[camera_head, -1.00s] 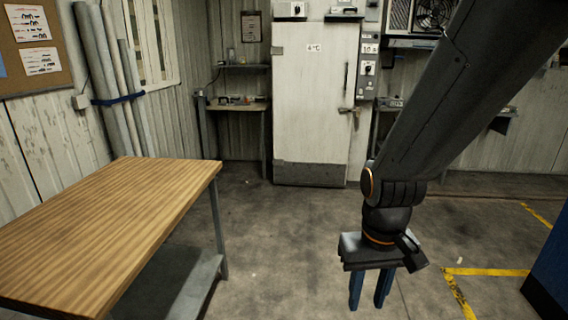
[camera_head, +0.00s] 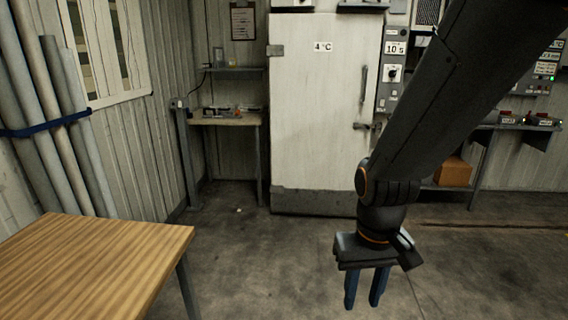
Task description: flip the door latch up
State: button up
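The white door (camera_head: 317,110) with a "4°C" label stands shut at the back, with a grey kick plate along its bottom. A dark vertical handle (camera_head: 363,86) is on its right side. The door latch (camera_head: 366,126) is a small metal piece below the handle at the door's right edge.
A wooden-topped table (camera_head: 90,260) stands at the front left. A small bench (camera_head: 226,117) is left of the door. A control panel (camera_head: 394,70) is right of it. A shelf with a cardboard box (camera_head: 453,172) stands further right. The floor before the door is clear.

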aim_at(356, 125)
jog(key=i, duration=1.9)
jog(key=z, duration=0.85)
